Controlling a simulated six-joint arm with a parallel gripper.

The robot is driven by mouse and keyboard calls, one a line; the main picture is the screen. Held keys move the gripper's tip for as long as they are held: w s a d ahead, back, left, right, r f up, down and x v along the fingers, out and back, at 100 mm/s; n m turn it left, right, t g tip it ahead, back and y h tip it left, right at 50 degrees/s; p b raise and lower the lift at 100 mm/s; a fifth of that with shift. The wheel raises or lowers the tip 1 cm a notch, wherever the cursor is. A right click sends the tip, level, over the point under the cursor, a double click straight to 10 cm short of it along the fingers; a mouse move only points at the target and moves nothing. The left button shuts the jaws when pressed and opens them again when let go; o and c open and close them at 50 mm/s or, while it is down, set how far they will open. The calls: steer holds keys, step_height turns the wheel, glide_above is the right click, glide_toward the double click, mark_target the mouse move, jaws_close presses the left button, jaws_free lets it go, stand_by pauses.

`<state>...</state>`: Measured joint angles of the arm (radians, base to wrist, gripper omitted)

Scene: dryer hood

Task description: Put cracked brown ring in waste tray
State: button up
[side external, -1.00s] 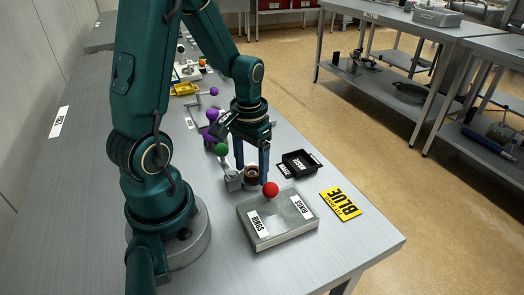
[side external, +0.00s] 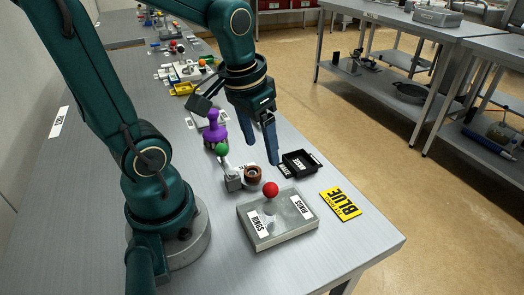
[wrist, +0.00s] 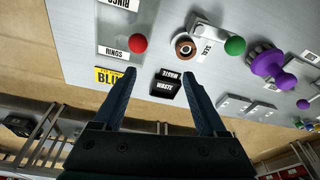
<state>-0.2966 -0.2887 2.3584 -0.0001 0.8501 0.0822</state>
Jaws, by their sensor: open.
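The brown ring (side external: 252,173) sits on a small grey fixture with a green ball knob (side external: 221,149). It also shows in the wrist view (wrist: 185,47); a crack cannot be made out. The black waste tray (side external: 300,163) lies on the bench to the right of and behind the ring, and its inside looks empty. In the wrist view the tray (wrist: 165,89) shows between and beyond the fingers. My gripper (side external: 264,154) is open and empty, raised above the bench between the ring and the tray, touching neither.
A metal box labelled RINGS (side external: 279,220) with a red ball knob (side external: 271,190) stands in front of the ring. A yellow BLUE sign (side external: 340,204) lies at the bench's right edge. A purple knobbed device (side external: 213,132) stands behind the green knob.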

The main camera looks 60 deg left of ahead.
steer(key=s+d+r+m+t, duration=0.2)
steer(key=d+r+t, duration=0.1)
steer(key=d, duration=0.2)
steer(key=shift+s+r+h, duration=0.3)
steer(key=shift+s+r, duration=0.05)
steer(key=shift+s, duration=0.05)
steer(key=shift+o, duration=0.6)
steer(key=shift+s+d+r, duration=0.1)
steer(key=shift+s+d, duration=0.15)
steer(key=shift+d, duration=0.1)
steer(key=shift+w+m, duration=0.1)
steer(key=shift+m, duration=0.2)
steer(key=n+g, duration=0.5)
glide_above(254, 172)
step_height(254, 172, down, 9)
steer(key=shift+w+d+r, duration=0.1)
steer(key=shift+w+r, duration=0.05)
steer(key=shift+f, duration=2.65)
